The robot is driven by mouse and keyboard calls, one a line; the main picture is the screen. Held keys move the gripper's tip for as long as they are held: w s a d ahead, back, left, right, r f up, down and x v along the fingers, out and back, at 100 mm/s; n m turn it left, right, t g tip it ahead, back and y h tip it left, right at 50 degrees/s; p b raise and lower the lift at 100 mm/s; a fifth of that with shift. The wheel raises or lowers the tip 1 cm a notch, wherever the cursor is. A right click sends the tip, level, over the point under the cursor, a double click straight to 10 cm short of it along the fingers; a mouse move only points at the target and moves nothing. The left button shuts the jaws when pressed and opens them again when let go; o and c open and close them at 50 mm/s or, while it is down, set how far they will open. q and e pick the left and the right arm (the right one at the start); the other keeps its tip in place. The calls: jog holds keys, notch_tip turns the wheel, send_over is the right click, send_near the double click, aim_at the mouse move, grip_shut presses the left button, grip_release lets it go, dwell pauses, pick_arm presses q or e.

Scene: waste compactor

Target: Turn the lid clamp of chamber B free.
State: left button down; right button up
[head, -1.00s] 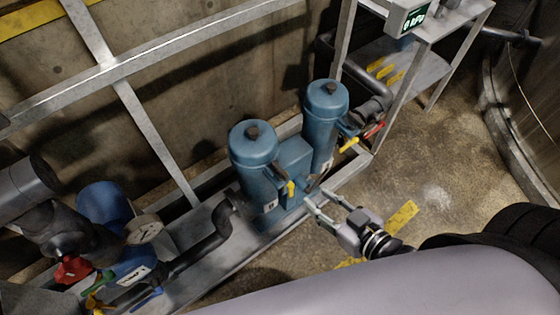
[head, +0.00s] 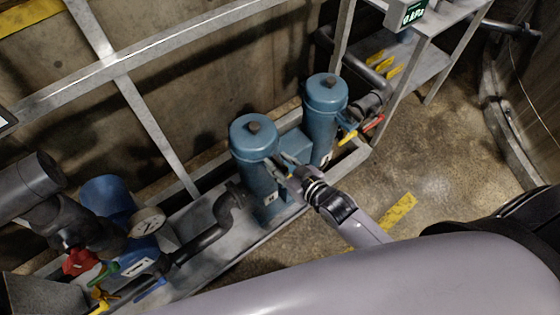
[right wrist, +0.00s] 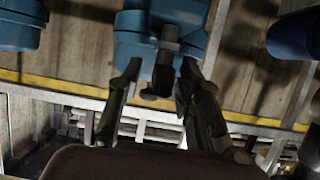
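Two blue lidded chambers stand on the skid in the head view, the left one (head: 255,140) nearer and the right one (head: 325,100) farther back. Each carries a small pale label, too small to read, so I cannot tell which is B. My right gripper (head: 284,168) is at the side of the left chamber, just below its lid. In the right wrist view its two dark fingers (right wrist: 157,78) are apart, on either side of a dark clamp stem with a rounded end (right wrist: 164,65) on a blue body. Contact is unclear. My left gripper is out of view.
A pressure gauge (head: 147,221), a red valve handle (head: 79,262) and dark pipes lie at the left. Yellow (head: 348,137) and red (head: 374,123) handles sit beside the right chamber. A metal frame post (head: 150,125) rises behind. The floor at right is open.

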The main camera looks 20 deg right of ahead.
jog(key=shift+c, duration=0.3)
jog(key=shift+w, duration=0.1)
grip_shut()
